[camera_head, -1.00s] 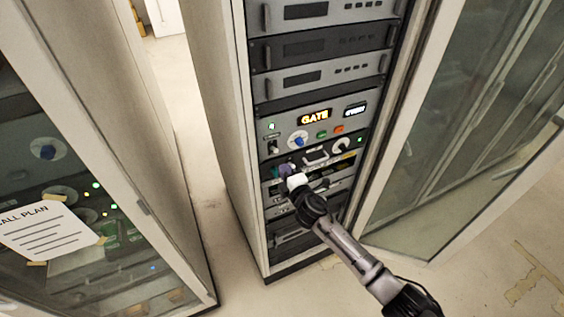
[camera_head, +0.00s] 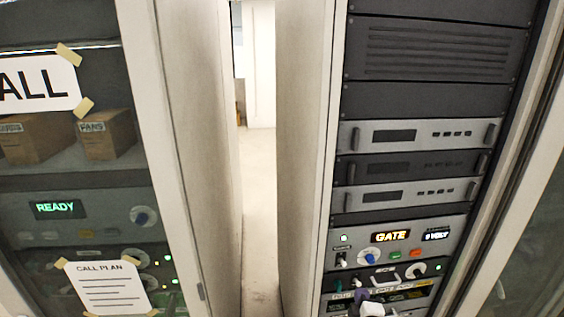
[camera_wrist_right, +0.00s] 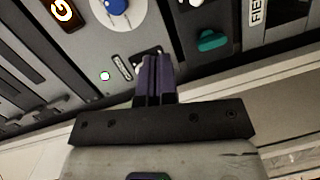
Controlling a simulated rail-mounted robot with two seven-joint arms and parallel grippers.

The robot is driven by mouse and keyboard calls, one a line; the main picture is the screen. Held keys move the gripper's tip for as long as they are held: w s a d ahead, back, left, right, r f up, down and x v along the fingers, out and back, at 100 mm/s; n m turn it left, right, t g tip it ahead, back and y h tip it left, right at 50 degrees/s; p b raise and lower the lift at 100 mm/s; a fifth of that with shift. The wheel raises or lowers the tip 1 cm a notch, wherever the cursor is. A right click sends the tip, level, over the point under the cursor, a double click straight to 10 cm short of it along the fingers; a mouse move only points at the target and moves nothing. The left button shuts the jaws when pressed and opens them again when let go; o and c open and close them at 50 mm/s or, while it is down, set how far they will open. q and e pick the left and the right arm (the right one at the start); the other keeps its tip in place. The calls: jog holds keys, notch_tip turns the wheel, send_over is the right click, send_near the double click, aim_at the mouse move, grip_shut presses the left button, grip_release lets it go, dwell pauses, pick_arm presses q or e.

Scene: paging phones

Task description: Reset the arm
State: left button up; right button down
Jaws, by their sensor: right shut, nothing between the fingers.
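My right gripper (camera_head: 361,296) shows at the bottom edge of the head view, in front of the lower panels of the right rack. Its dark purple fingers (camera_wrist_right: 155,76) are shut with nothing between them in the right wrist view. They cover part of the panel beside a green light (camera_wrist_right: 105,76); whether they touch it I cannot tell. The panel carries the lit GATE display (camera_head: 390,237), a blue knob (camera_head: 370,258) and green and orange buttons. My left gripper is in neither view.
The right rack's frame (camera_head: 312,150) stands beside a narrow floor gap (camera_head: 258,200). The left cabinet has a READY display (camera_head: 57,209), a taped CALL PLAN sheet (camera_head: 108,289) and cardboard boxes (camera_head: 106,134). A glass door (camera_head: 530,240) is at the right.

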jog(key=s+a+r+m+g+p, duration=0.1)
jog(key=s+r+m+g, duration=0.2)
jog(key=s+r+m, duration=0.3)
jog(key=s+a+r+m+g, duration=0.1)
jog(key=s+r+m+g, duration=0.2)
jog(key=s+m, duration=0.35)
jog(key=s+f+g+p, duration=0.2)
jog(key=s+f, duration=0.1)
jog(key=s, duration=0.8)
jog(key=s+f+g+y+p, duration=0.1)
jog(key=s+f, duration=0.3)
jog(key=s, duration=0.8)
jog(key=s+f+g+y+p, duration=0.1)
jog(key=s+f+g+p, duration=0.2)
jog(key=s, duration=0.9)
jog(key=shift+s+a+f+g+p, duration=0.2)
jog(key=shift+a+f+g+p, duration=0.25)
jog(key=shift+f+g, duration=0.15)
